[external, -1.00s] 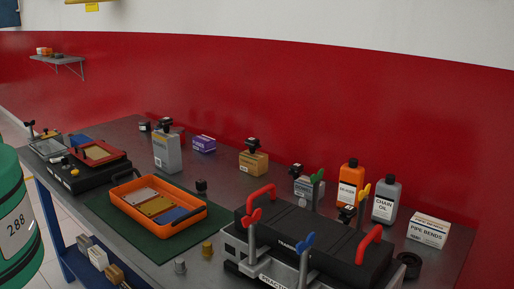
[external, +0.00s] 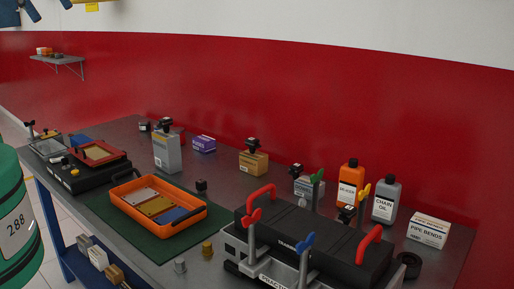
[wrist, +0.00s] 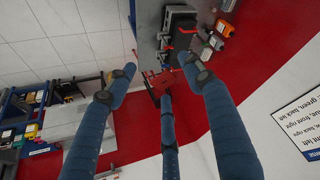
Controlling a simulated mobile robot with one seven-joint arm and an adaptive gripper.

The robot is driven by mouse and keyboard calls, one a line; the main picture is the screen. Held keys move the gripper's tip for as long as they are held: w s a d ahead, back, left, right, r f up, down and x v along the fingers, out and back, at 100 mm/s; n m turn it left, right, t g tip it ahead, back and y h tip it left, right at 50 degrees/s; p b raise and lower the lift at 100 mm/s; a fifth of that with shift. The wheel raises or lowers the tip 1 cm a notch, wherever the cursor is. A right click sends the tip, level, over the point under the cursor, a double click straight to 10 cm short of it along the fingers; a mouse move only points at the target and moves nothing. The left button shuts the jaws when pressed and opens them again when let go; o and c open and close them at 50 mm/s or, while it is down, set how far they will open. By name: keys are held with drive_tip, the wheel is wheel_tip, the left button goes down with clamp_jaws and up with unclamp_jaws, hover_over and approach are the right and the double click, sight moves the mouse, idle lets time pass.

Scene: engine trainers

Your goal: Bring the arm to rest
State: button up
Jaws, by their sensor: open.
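My gripper (wrist: 160,75) shows in the wrist view with its blue fingers spread wide apart. It is open and nothing is between the fingertips. Past them, the workbench appears small and far off. In the external view only a blue part of my arm's end (external: 30,11) shows at the top left corner, high above the bench and cut off by the frame edge. The rest of my arm is out of that view.
The workbench (external: 120,131) holds an orange tray (external: 166,226) on a green mat, a black and grey engine trainer (external: 300,238) with coloured handles, bottles and boxes. A green drum (external: 12,225) stands at left. A wall shelf (external: 57,58) is behind. The air above the bench is clear.

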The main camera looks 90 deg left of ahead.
drive_tip(key=shift+f, duration=0.1)
idle(0.3)
wheel_tip(320, 180, down, 12)
drive_tip(key=b, duration=1.2)
